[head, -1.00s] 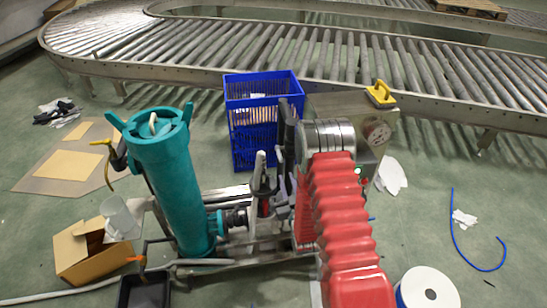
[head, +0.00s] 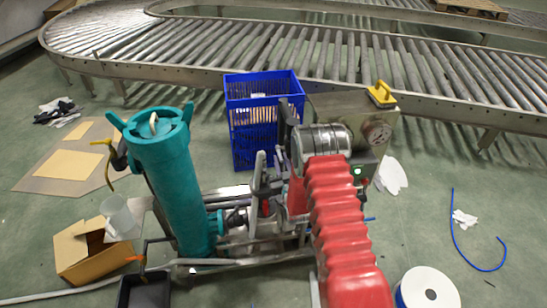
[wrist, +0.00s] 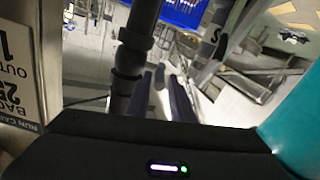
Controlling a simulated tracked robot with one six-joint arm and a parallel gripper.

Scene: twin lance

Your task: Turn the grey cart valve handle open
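My gripper (wrist: 162,78) shows in the wrist view as two dark fingers with a pale gap between them. It looks open, with nothing clearly held. A dark upright pipe with collars (wrist: 135,45) stands just beside the left finger. In the head view my red-sleeved arm reaches to the cart's middle. My gripper there is crowded among grey and dark parts right of the teal cylinder (head: 175,185). An upright grey lever-like part (head: 259,170) stands there; I cannot tell whether it is the valve handle. Contact with the handle cannot be made out.
The teal cylinder also edges the wrist view (wrist: 298,125). A metal box with a gauge (head: 377,132) and a yellow-handled part (head: 380,93) stands right. A blue crate (head: 250,125) is behind, before the roller conveyor (head: 340,60). A cardboard box (head: 85,250) lies left.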

